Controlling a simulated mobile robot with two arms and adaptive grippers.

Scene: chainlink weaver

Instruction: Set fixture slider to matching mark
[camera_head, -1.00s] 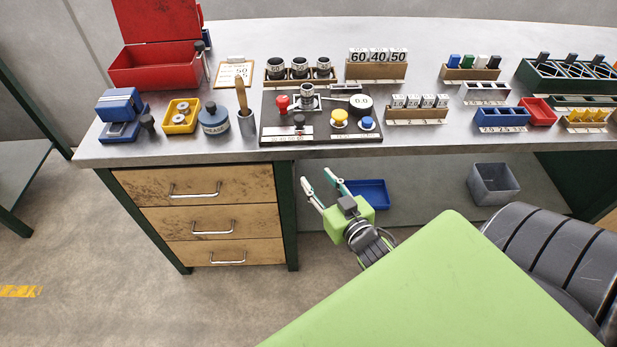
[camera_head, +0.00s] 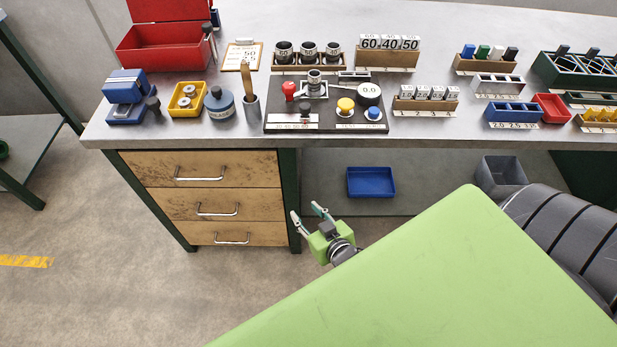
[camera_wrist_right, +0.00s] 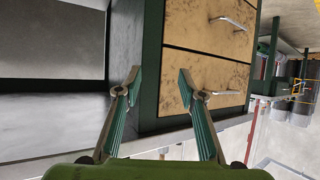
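The fixture (camera_head: 278,115) is a dark panel on the bench. It carries a red knob (camera_head: 289,89), a yellow button (camera_head: 345,105), a blue button (camera_head: 374,113) and a round gauge reading 0.0 (camera_head: 369,92). A black slider knob (camera_head: 305,109) stands by a white marked scale (camera_head: 293,122) at its front left. A clipboard card (camera_head: 243,55) behind it appears to read 50. My right gripper (camera_head: 307,211) is open and empty, below the bench front and near the drawers. Its spread fingers (camera_wrist_right: 159,82) show in the right wrist view. My left gripper is out of view.
The bench's front edge (camera_head: 420,140) lies between my right gripper and the fixture. Wooden drawers (camera_head: 200,170) are beside the gripper. A blue tray (camera_head: 371,182) and a grey bin (camera_head: 500,175) sit on the lower shelf. A wooden-handled tool in a cup (camera_head: 250,102) stands left of the fixture.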

